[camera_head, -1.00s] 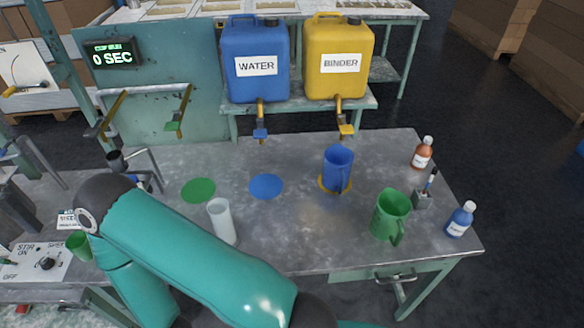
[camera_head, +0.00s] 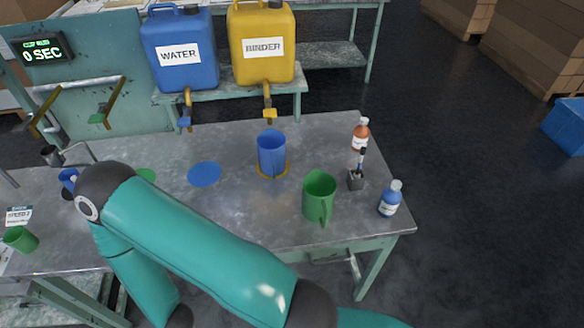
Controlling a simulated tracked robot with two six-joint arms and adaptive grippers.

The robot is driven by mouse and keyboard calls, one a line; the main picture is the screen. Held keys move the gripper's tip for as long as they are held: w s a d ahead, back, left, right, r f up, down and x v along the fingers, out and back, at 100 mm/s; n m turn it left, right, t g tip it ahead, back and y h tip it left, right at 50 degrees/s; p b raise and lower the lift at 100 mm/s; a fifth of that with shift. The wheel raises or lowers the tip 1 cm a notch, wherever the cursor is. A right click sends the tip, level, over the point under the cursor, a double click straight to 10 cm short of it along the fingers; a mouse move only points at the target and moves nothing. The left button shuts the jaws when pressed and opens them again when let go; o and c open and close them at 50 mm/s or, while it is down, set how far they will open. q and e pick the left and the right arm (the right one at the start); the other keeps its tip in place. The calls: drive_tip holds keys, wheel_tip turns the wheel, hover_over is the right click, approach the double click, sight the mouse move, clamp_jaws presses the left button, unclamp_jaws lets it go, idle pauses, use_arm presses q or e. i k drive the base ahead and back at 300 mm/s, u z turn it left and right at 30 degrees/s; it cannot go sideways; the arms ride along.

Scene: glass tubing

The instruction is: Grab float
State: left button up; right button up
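No item is plainly recognisable as the float. A thin upright stick with a dark top (camera_head: 362,158) stands in a small grey block (camera_head: 356,181) on the right part of the bench; I cannot tell whether it is the float. It stands between an orange-brown bottle (camera_head: 360,137) and a blue bottle (camera_head: 390,201), with a green jug (camera_head: 318,197) to its left. One teal arm of mine crosses the lower left of the view.
A blue jug (camera_head: 271,155) stands on a yellow disc. A blue disc (camera_head: 204,174) lies left of it. WATER (camera_head: 180,75) and BINDER (camera_head: 262,62) containers with taps stand behind the bench (camera_head: 225,215). A green cup (camera_head: 20,240) is at far left.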

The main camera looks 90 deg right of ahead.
sight(356, 175)
drive_tip(key=z, duration=0.05)
drive_tip(key=k, duration=1.9)
drive_tip(key=z, duration=1.15)
drive_tip(key=i, duration=1)
drive_tip(key=z, duration=0.15)
